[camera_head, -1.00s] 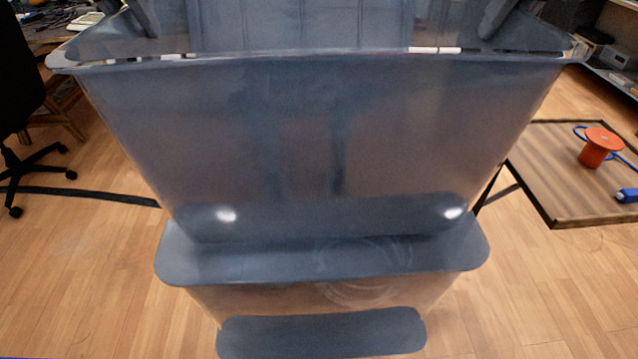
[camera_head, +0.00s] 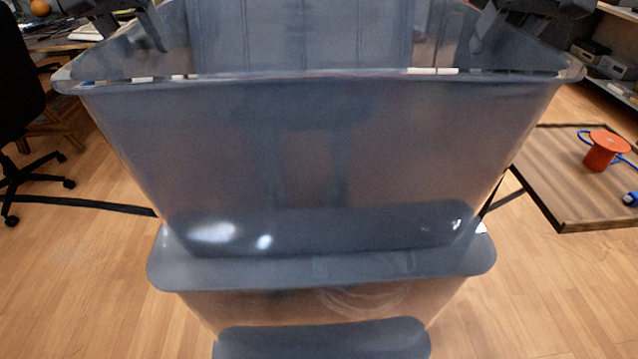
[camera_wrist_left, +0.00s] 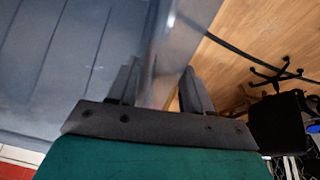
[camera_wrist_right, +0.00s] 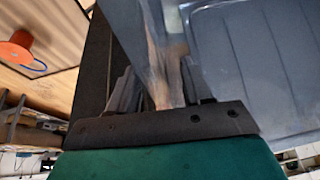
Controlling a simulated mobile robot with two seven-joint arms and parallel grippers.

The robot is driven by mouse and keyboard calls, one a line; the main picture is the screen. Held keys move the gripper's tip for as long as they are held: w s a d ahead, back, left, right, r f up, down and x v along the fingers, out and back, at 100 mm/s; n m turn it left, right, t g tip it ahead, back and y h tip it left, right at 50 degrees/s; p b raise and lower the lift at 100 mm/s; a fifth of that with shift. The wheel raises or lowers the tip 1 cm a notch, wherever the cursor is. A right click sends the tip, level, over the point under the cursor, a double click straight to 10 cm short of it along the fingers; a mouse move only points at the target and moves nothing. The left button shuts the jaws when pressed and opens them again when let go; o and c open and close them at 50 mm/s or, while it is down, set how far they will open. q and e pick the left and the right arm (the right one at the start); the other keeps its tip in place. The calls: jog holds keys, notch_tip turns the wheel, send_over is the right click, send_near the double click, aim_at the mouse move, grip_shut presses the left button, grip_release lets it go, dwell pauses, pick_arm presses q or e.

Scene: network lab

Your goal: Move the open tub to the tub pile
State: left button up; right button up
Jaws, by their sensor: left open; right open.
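The open tub (camera_head: 320,140) is large, bluish and see-through, and fills the middle of the head view. Its bottom appears to sit on the lid (camera_head: 320,268) of a tub pile, where a second dark lid (camera_head: 320,340) shows lower down. My left gripper (camera_head: 155,30) is at the tub's left side, open, with the side wall between its fingers in the left wrist view (camera_wrist_left: 160,88). My right gripper (camera_head: 488,25) is at the right side, open, with the wall between its fingers in the right wrist view (camera_wrist_right: 160,85). The pile's lower part is hidden.
A low wooden platform (camera_head: 570,195) with a red spool (camera_head: 604,150) and blue cable stands on the right. A black office chair (camera_head: 20,120) and a desk are on the left. A shelf (camera_head: 610,75) is at the far right. Wooden floor (camera_head: 60,280) is clear beside the pile.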

pick_arm(q)
jog(key=v, duration=1.1)
jog(key=shift+s+r, duration=0.15)
jog(key=shift+r, duration=0.25)
pick_arm(e)
jog(key=shift+r, duration=0.1)
jog(key=v, duration=1.2)
